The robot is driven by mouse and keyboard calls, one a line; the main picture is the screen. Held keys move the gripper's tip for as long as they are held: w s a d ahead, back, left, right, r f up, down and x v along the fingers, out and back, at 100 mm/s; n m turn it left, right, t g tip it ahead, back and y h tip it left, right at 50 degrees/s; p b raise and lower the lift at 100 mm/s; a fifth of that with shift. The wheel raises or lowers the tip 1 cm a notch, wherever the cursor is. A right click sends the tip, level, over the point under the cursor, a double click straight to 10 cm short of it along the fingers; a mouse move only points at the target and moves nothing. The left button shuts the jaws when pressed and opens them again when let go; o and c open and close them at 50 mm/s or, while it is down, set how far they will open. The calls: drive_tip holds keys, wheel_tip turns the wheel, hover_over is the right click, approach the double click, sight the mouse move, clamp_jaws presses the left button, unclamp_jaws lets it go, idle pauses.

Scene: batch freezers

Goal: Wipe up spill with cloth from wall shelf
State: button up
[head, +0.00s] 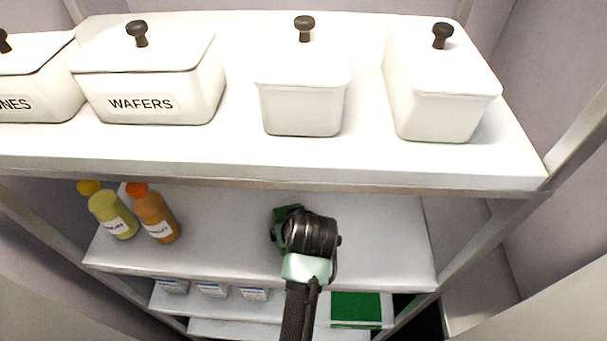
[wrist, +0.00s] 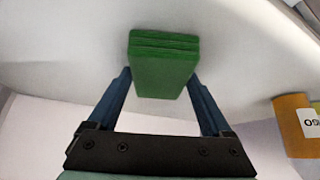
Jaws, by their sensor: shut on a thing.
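A folded green cloth (wrist: 164,65) sits between the two blue fingers of my gripper (wrist: 160,85) in the wrist view, and the fingers are shut on it. In the head view part of the green cloth (head: 287,212) shows just beyond my dark wrist, over the middle shelf (head: 230,235). My wrist hides most of the gripper (head: 279,225) there. I cannot tell whether the cloth touches the shelf. No spill shows in either view.
White lidded bins, one labelled WAFERS (head: 140,103), stand on the upper shelf (head: 240,160) above my gripper. A yellow bottle (head: 112,214) and an orange bottle (head: 154,213) stand to the left. Below are small white containers (head: 212,290) and a flat green item (head: 355,308).

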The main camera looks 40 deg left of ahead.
drive_tip(key=shift+s+a+p, duration=0.3)
drive_tip(key=shift+s+a, duration=0.35)
drive_tip(key=shift+a, duration=0.35)
drive_tip(key=shift+s+a+p, duration=0.3)
drive_tip(key=shift+s+a, duration=0.3)
drive_tip(key=shift+a, duration=0.35)
drive_tip(key=shift+w+r+p, duration=0.15)
drive_tip(key=shift+r+p, duration=0.2)
drive_tip(key=shift+r, duration=2.65)
